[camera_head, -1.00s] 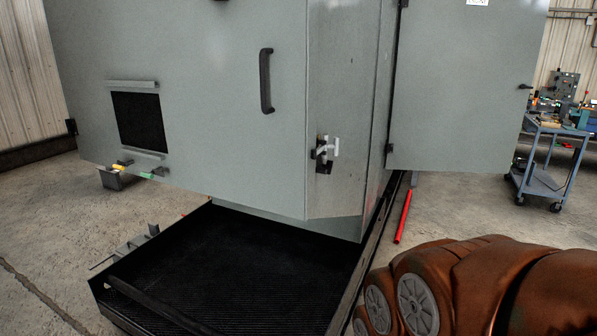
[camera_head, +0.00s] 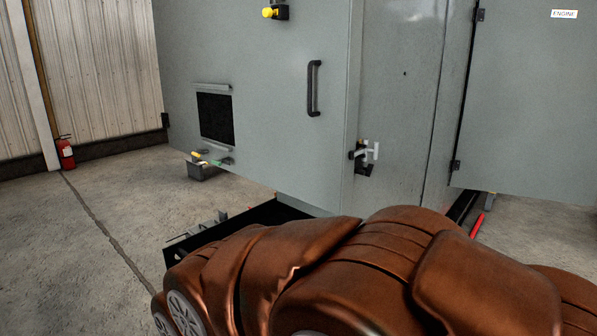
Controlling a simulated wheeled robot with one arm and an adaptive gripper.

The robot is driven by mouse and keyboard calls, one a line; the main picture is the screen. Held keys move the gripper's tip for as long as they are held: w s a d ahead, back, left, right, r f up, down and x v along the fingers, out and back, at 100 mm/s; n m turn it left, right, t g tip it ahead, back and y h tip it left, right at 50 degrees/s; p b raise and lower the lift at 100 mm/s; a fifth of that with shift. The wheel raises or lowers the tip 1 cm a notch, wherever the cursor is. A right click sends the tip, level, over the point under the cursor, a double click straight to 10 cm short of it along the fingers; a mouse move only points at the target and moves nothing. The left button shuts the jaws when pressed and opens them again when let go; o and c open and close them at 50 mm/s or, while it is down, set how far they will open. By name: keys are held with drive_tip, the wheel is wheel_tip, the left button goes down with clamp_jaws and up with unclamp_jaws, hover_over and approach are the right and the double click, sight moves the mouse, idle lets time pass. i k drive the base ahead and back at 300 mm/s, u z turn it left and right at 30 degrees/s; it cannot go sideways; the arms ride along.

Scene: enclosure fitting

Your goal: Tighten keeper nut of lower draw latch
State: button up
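The lower draw latch (camera_head: 366,154) is a small pale lever on a dark bracket. It sits low on the grey enclosure near the vertical corner, right of the black pull handle (camera_head: 313,88). Its keeper nut is too small to make out. My brown arm fills the bottom of the view, in front of and below the latch. My gripper is out of view, so its distance from the latch and its state do not show.
A yellow knob (camera_head: 270,13) is at the top of the enclosure door. The black tray (camera_head: 265,213) under the enclosure is mostly hidden by my arm. An open grey panel (camera_head: 535,100) stands at right, with a red bar (camera_head: 478,226) below.

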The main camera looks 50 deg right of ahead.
sight(368, 170)
drive_tip(key=u, duration=0.2)
drive_tip(key=k, duration=0.5)
drive_tip(key=z, duration=1.3)
